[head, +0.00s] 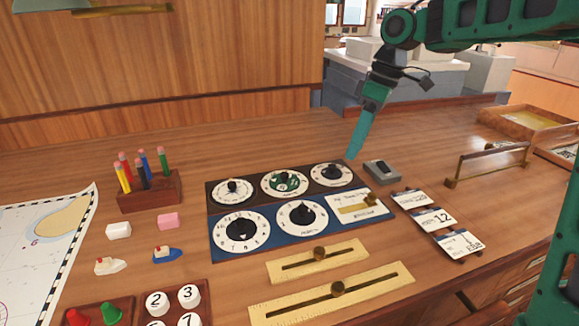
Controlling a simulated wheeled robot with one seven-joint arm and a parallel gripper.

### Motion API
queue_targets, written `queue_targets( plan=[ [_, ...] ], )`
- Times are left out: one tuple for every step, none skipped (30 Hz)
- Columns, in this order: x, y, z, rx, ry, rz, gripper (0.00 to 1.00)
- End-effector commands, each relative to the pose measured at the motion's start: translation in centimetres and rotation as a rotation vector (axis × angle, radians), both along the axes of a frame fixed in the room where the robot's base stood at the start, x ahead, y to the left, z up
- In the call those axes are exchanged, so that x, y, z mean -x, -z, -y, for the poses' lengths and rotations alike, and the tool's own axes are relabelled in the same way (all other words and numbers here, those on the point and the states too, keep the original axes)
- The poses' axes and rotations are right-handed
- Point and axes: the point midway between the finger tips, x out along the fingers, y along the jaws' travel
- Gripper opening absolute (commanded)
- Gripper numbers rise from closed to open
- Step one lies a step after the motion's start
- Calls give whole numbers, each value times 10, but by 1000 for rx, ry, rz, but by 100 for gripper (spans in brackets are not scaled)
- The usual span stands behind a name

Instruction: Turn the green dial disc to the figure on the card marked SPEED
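The green dial disc (291,187) sits in the middle of the back row of the dial panel, on a round white dial with a dark knob at its centre. The figures around it are too small to read. Three white cards lie in a row to the right of the panel. The middle card (426,216) shows 12; the front card (456,246) and back card (408,200) have print too small to read surely. I cannot tell which says SPEED. My gripper (357,150) points down behind the panel's back right corner, apart from the dial. Its fingers appear edge-on.
Other knobbed dials, such as a front one (300,226), surround the disc. Brass slider plates (350,303) lie in front. A grey box (381,172) sits near my gripper. A pencil block (150,194) and chart (60,255) lie left. The table behind the panel is clear.

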Motion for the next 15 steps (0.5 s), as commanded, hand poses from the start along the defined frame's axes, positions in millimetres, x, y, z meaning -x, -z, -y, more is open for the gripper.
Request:
queue_targets(
  plan=[
    [-15, -1, -21, -23, -120, 14, 37],
    [-22, -3, -33, -37, -190, 25, 37],
    [-29, -4, -47, -55, -281, 39, 37],
    [-34, -5, -57, -69, -345, 50, 37],
    [-39, -6, -66, -81, -406, 60, 37],
    [-44, -7, -78, -98, -482, 76, 37],
    [-47, -8, -85, -109, -534, 87, 37],
    [-50, -8, -92, -120, -582, 97, 37],
    [-53, -9, -99, -133, -638, 110, 37],
    [-55, -9, -104, -142, -675, 118, 37],
    [-57, -10, -108, -148, -706, 127, 37],
    [-59, -9, -112, -156, -741, 136, 37],
    [-60, -10, -114, -160, -763, 142, 37],
    [-60, -10, -116, -164, -780, 146, 37],
    [-61, -10, -118, -168, -796, 151, 37]
  ],
)
